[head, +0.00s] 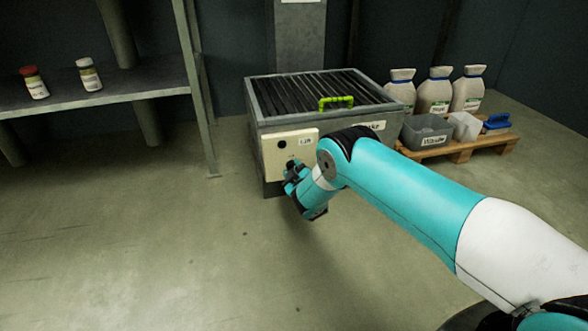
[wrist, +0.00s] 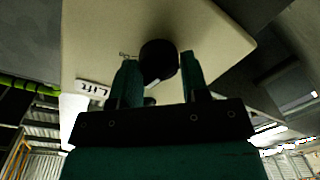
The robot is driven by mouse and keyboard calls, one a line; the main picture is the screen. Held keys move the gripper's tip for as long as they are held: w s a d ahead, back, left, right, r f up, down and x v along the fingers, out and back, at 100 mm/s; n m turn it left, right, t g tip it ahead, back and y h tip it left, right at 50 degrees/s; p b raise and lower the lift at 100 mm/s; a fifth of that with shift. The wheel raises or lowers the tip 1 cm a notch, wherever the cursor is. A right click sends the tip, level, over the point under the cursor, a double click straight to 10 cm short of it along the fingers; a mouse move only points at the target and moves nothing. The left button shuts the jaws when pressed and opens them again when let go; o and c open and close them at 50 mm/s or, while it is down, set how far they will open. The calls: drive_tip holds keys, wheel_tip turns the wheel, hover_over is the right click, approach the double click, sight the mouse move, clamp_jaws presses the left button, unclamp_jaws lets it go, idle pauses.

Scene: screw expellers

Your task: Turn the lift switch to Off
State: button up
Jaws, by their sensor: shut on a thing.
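The cream lift panel (head: 273,158) is on the front of the grey grated box, with a "Lift" label (head: 305,141) at its upper right. In the wrist view the panel (wrist: 100,35) is seen upside down, with its label (wrist: 93,89) at the left. The black round lift switch (wrist: 158,58) stands out from the panel between the fingers of my gripper (wrist: 160,80). My gripper is shut on the switch. In the head view my gripper (head: 291,168) is at the panel's lower part and hides most of the switch. I cannot read the switch's position.
The box (head: 258,105) has a green handle (head: 336,102) on its grate. A pallet (head: 462,150) at the right holds several sacks, a grey bin (head: 424,132) and a blue item. A shelf (head: 120,85) with two jars stands at the left. The floor in front is clear.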

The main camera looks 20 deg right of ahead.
drive_tip(key=shift+d+n, duration=0.1)
drive_tip(key=shift+n, duration=1.1)
drive_tip(key=o, duration=0.9)
drive_tip(key=s+r+p, duration=0.1)
drive_tip(key=s+p, duration=1.6)
drive_tip(key=shift+s+d, duration=0.2)
drive_tip(key=shift+d, duration=0.1)
